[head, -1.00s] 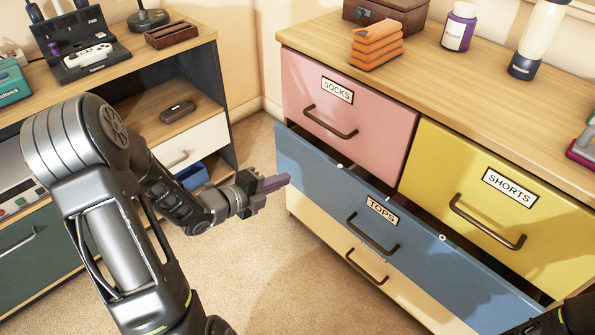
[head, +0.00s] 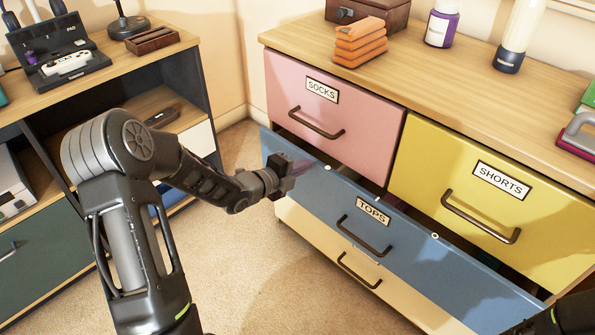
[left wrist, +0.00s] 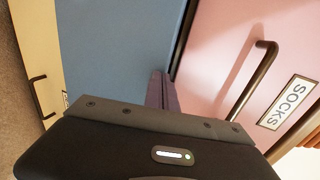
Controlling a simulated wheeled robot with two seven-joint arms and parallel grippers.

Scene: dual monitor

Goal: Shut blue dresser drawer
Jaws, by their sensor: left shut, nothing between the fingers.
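The blue drawer (head: 400,243), labelled TOPS, stands pulled out a little, with a dark gap between its top edge and the drawers above. Its dark handle (head: 363,235) is at the middle of its front. My left gripper (head: 312,165) is shut and empty, its purplish fingers over the upper left part of the blue front. In the left wrist view the blue front (left wrist: 115,50) lies beside the shut fingers (left wrist: 161,88). I cannot tell whether they touch it. Only a dark piece of my right arm shows at the lower right corner; its gripper is out of view.
Above the blue drawer are the pink SOCKS drawer (head: 365,120) and the yellow SHORTS drawer (head: 430,165); a cream drawer (head: 310,233) is below. Orange folded cloths (head: 360,42) and bottles stand on the dresser top. A shelf unit (head: 195,90) stands at left, with open carpet between.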

